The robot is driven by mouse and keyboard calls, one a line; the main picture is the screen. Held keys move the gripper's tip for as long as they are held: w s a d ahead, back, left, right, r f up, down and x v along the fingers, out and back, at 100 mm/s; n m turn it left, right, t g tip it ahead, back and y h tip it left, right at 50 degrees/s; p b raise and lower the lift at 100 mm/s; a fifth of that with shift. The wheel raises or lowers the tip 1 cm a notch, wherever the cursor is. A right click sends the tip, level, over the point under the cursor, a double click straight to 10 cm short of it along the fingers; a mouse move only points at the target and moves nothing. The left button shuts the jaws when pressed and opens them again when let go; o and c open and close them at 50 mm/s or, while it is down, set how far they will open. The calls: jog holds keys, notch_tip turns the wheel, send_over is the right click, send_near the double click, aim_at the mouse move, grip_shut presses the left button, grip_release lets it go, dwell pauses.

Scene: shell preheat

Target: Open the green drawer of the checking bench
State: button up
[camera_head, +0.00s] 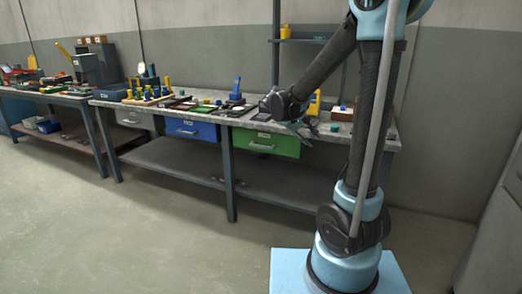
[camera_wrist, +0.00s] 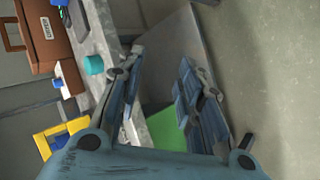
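The green drawer (camera_head: 258,141) hangs under the top of the checking bench (camera_head: 240,119), right of the middle leg. My gripper (camera_head: 302,130) is at the bench's front edge, by the drawer's right end. In the wrist view my gripper (camera_wrist: 161,62) is open, its two fingers spread apart with nothing between the tips. Part of the green drawer (camera_wrist: 165,122) shows between the fingers, lower down. The drawer's handle does not show in the wrist view.
A blue drawer (camera_head: 190,130) and a grey drawer sit to the left under the same bench. Tools and small parts crowd the bench top. A lower shelf (camera_head: 280,186) runs beneath. The floor (camera_head: 150,235) in front is clear.

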jog(key=w+a+f+n+t+h, duration=0.1)
jog(key=w+a+f+t, duration=0.15)
jog(key=w+a, duration=0.45)
jog(key=w+a+f+n+t+h, duration=0.1)
jog(key=w+a+f+h, duration=0.2)
jog(key=a, duration=0.6)
jog(key=n+t, duration=0.2)
jog(key=t, duration=0.3)
send_near(260, 147)
jog(key=x, duration=1.1)
grip_shut()
